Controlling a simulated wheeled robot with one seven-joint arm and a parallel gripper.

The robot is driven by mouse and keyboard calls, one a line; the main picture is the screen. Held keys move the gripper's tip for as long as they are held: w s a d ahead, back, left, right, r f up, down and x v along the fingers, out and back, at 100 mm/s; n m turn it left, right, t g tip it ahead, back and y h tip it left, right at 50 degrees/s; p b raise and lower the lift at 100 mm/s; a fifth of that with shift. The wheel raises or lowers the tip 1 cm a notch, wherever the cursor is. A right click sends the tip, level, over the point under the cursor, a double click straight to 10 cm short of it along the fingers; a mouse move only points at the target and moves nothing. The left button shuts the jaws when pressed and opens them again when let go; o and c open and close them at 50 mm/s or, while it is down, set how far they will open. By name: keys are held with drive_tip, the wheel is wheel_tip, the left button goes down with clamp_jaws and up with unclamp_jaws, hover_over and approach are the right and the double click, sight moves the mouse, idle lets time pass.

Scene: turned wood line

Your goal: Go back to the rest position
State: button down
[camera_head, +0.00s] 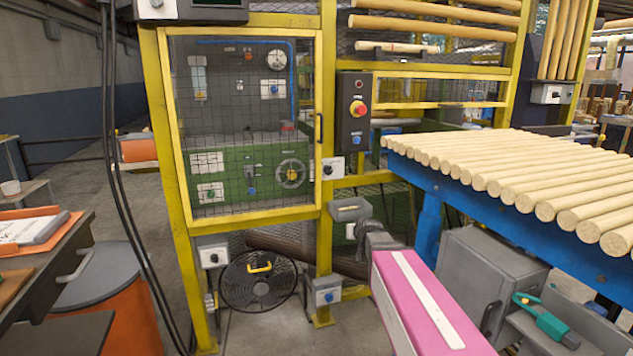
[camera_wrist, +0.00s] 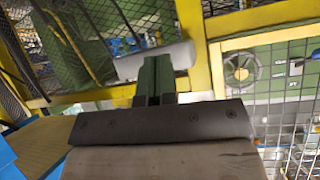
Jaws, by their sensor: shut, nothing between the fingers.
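My gripper (camera_wrist: 155,62) shows in the wrist view as two dark green fingers close together, with nothing between them. They point at a light grey box (camera_wrist: 128,66) on the yellow frame and cover part of it. I cannot tell whether they touch it. In the head view my pink arm reaches up from the bottom right and its grey wrist ends just below and right of the same grey box (camera_head: 350,206). The fingertips are hard to make out there. No rest position is marked in either view.
A yellow machine guard (camera_head: 328,100) with a mesh door stands close ahead. A control box with a red button (camera_head: 357,109) is above the wrist. A blue rack of wooden rods (camera_head: 530,180) is close on the right. Black cables (camera_head: 115,150) hang at left.

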drive_tip(key=s+d+f+g, duration=0.1)
drive_tip(key=s+f+g, duration=0.2)
drive_tip(key=s+f, duration=0.2)
drive_tip(key=s+d+f+g+h, duration=0.1)
drive_tip(key=s+f+g, duration=0.3)
drive_tip(key=s, duration=0.7)
drive_tip(key=s+d+f+g+h, duration=0.1)
drive_tip(key=s+d+f+g, duration=0.1)
drive_tip(key=s+f+g, duration=0.2)
drive_tip(key=s+f, duration=0.2)
drive_tip(key=s, duration=0.2)
drive_tip(key=shift+d+f+m, duration=0.15)
drive_tip(key=shift+m, duration=0.25)
